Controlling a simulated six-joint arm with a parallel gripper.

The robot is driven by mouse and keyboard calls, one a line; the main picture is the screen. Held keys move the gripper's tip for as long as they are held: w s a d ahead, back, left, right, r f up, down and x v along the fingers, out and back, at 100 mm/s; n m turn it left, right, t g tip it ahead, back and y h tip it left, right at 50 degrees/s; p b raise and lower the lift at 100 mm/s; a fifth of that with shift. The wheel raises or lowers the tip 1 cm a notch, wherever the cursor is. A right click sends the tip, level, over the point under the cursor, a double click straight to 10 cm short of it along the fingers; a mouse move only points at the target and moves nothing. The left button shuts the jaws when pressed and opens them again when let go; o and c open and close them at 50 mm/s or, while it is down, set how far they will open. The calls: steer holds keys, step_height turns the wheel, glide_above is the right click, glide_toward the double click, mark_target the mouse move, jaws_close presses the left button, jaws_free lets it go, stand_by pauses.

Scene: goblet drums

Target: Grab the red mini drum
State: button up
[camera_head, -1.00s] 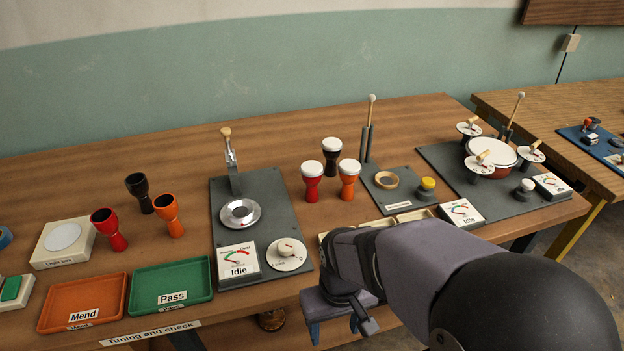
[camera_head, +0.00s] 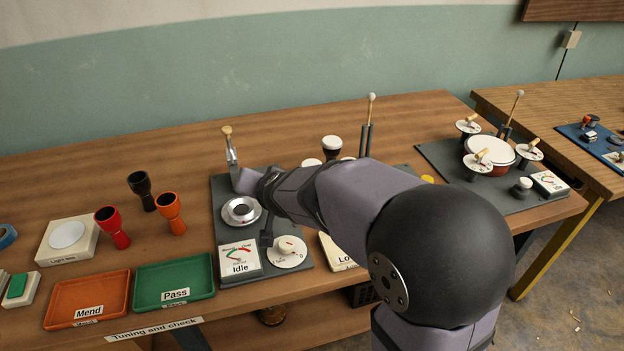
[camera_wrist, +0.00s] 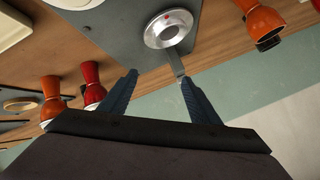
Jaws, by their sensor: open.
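A red goblet drum with a white head (camera_head: 311,162) stands on the bench at centre; my arm hides all but its top in the head view. In the wrist view, which looks upside down, its red body (camera_wrist: 91,80) shows left of my gripper, partly behind the left finger. A second red goblet piece (camera_head: 112,228), open and dark at the top, stands at left by the light box. My gripper (camera_wrist: 158,76) is open, with nothing between its fingers. It is over the grey tuning plate, near the silver ring seat; its fingers are not clear in the head view.
A black drum (camera_head: 332,146) and an orange drum (camera_wrist: 52,100) stand close to the white-headed red one. The silver ring seat (camera_wrist: 168,30) and upright mallet (camera_head: 229,145) are near my gripper. Open black (camera_head: 141,190) and orange (camera_head: 171,212) pieces stand at left.

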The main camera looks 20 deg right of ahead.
steer(key=w+d+m+h+b, duration=0.1)
steer(key=w+d+m+h, duration=0.2)
steer(key=w+d+h, duration=0.15)
steer(key=h+b, duration=0.2)
steer(key=h, duration=0.5)
glide_toward(319, 164)
steer(key=shift+w+a+f, duration=0.35)
steer(key=shift+w+f, duration=0.5)
steer(key=shift+f, duration=0.05)
steer(key=shift+x, duration=3.4)
steer(key=shift+x, duration=2.6)
steer(key=shift+s+d, duration=0.1)
steer(key=shift+s, duration=0.05)
steer(key=c, duration=0.8)
